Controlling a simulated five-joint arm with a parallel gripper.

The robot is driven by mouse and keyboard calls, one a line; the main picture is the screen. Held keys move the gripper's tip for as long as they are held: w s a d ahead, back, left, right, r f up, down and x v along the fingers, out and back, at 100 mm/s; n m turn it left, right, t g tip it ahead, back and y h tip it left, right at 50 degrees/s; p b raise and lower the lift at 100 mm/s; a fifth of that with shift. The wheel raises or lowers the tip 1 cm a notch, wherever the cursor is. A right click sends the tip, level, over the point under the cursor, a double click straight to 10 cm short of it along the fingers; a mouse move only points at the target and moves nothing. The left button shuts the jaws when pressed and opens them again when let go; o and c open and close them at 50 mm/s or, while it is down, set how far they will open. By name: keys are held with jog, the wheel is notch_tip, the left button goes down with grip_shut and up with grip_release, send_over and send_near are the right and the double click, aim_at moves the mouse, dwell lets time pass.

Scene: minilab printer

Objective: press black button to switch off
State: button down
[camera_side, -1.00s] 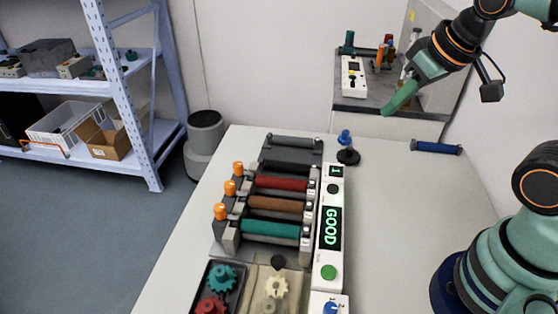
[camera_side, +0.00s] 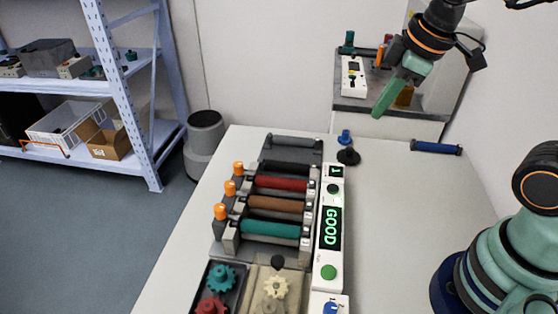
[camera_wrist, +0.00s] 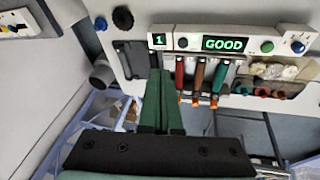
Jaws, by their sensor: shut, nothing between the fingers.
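A white control panel (camera_side: 323,256) runs along the right of the roller unit. It has a small black button (camera_side: 333,188) between a lit "1" and a lit green "GOOD" display (camera_side: 331,228). In the wrist view the black button (camera_wrist: 183,43) shows between the same displays. My gripper (camera_side: 378,112) is shut and empty, with its green fingers pointing down and left. It is in the air above the far right of the table, well apart from the button. In the wrist view my gripper (camera_wrist: 160,78) overlaps the rollers.
A green button (camera_side: 328,272) sits lower on the panel. Colored rollers (camera_side: 276,204) with orange knobs are to its left. A black knob (camera_side: 348,157) and a blue knob (camera_side: 345,137) stand beyond the panel. A blue roller (camera_side: 436,147) lies far right. The table's right middle is clear.

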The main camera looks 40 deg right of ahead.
aim_at(333, 187)
jog(key=w+a+f+n+g, duration=0.2)
jog(key=n, duration=0.8)
jog(key=w+a+f+n+g, duration=0.1)
jog(key=w+a+n+g, duration=0.1)
jog(key=n, duration=0.7)
jog(key=shift+w+a+f+n, duration=0.15)
jog(key=shift+a+f+n, duration=0.1)
jog(key=shift+f+n, duration=0.15)
jog(key=shift+f, duration=0.15)
notch_tip(333, 187, down, 14)
jog(key=shift+a+r, duration=0.1)
